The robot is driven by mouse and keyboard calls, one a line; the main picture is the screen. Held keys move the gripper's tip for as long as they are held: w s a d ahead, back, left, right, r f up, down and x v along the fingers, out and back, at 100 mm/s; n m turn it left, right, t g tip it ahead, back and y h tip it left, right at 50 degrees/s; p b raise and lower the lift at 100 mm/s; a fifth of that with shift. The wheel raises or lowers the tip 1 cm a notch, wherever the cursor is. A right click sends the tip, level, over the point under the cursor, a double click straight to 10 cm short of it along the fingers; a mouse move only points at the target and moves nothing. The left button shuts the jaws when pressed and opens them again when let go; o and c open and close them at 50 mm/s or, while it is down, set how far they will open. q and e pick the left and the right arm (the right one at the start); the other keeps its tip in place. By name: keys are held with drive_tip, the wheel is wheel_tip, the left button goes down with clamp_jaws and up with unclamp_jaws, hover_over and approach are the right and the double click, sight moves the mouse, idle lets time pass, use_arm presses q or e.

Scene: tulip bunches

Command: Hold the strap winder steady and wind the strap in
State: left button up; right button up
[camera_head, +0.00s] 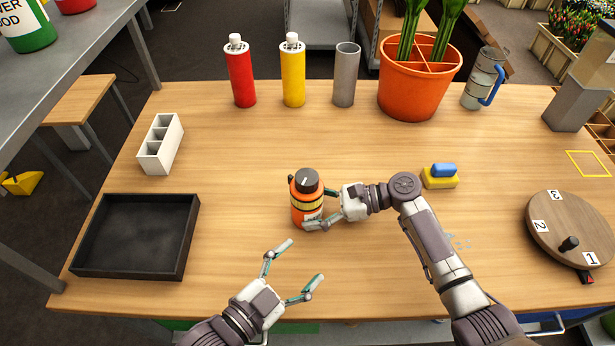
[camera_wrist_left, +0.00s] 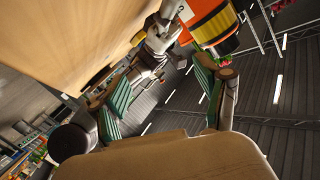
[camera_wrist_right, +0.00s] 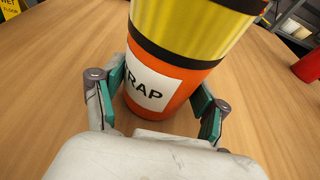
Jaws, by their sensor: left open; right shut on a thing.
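The strap winder (camera_head: 308,205) is an orange cylinder with a yellow band, a dark knob on top (camera_head: 307,180) and a white label. It stands upright near the middle of the table. My right gripper (camera_head: 312,208) is shut on its lower body from the right; the right wrist view shows the winder (camera_wrist_right: 165,85) between the fingers (camera_wrist_right: 160,105). My left gripper (camera_head: 299,262) is open and empty, in front of the winder and apart from it. The left wrist view shows the winder (camera_wrist_left: 212,25) beyond the open left fingers (camera_wrist_left: 160,95).
A black tray (camera_head: 190,225) lies at left, with a white divided box (camera_head: 173,150) behind it. Red (camera_head: 240,75) and yellow (camera_head: 293,75) bottles, a grey cup (camera_head: 345,75) and an orange pot (camera_head: 415,95) line the back. A numbered round board (camera_head: 570,215) is at right.

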use_arm(q)
drive_tip(key=w+a+r, duration=0.2)
drive_tip(key=a+r, duration=0.1)
drive_tip(key=n+t, duration=0.2)
drive_tip(key=n, duration=0.4)
approach(300, 188)
drive_tip(key=w, duration=0.1)
drive_tip(key=x, duration=1.2)
drive_tip(key=shift+s+d, duration=0.2)
drive_tip(key=shift+m, duration=0.3)
drive_tip(key=c, duration=1.2)
